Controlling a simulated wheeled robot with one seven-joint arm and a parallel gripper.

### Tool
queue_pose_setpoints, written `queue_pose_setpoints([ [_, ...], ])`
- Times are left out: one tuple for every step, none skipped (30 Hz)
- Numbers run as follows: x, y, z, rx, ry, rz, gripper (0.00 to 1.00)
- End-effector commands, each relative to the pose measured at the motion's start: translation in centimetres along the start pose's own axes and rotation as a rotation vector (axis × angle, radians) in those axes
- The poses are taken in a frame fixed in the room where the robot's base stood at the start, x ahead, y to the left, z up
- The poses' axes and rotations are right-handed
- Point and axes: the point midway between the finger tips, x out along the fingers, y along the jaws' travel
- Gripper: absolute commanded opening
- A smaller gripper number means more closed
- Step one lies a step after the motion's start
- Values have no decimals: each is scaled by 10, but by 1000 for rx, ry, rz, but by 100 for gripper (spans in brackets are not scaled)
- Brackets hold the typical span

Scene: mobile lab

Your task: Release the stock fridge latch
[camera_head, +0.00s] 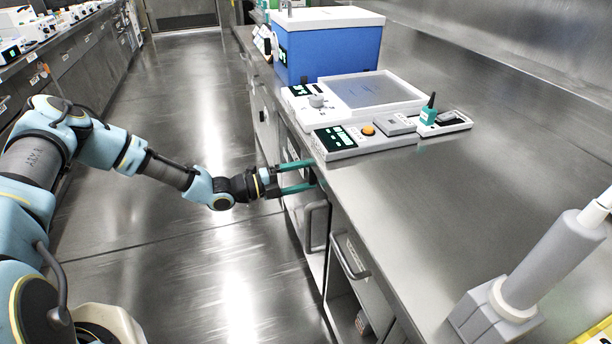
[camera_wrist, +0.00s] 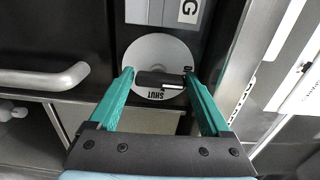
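The latch shows in the wrist view as a round pale disc (camera_wrist: 152,53) on a dark panel, with a black turn-handle (camera_wrist: 158,79) lying crosswise over it. The word SHUT, upside down in the picture, is on the disc just below the handle. My gripper (camera_wrist: 158,74) is open, its two teal fingers wide apart at either side of the handle. Whether the fingertips touch the handle's ends I cannot tell. In the head view my gripper (camera_head: 313,174) reaches the cabinet front under the counter edge, and the latch is hidden there.
A bar handle (camera_wrist: 45,77) is left of the disc in the wrist view. In the head view, a cabinet door handle (camera_head: 350,258) sticks out below the counter (camera_head: 430,210). Instruments and a blue box (camera_head: 335,50) stand on top. The aisle floor (camera_head: 190,110) is clear.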

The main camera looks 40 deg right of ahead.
Motion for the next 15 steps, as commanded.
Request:
queue_pose_setpoints([
  [0,0,0,0,0,0,89],
  [0,0,0,1,0,0,92],
  [0,0,0,1,0,0,97],
  [0,0,0,1,1,0,100],
  [0,0,0,1,1,0,100],
  [0,0,0,1,1,-1,100],
  [0,0,0,2,1,-1,100],
  [0,0,0,2,1,-1,100],
  [0,0,0,2,1,-1,100],
  [0,0,-1,2,1,-1,100],
  [0,0,-1,2,1,-1,100],
  [-1,0,0,2,1,-1,100],
  [-3,0,0,2,1,-1,100],
  [-5,0,0,2,1,-1,100],
  [-9,0,0,2,0,-1,100],
])
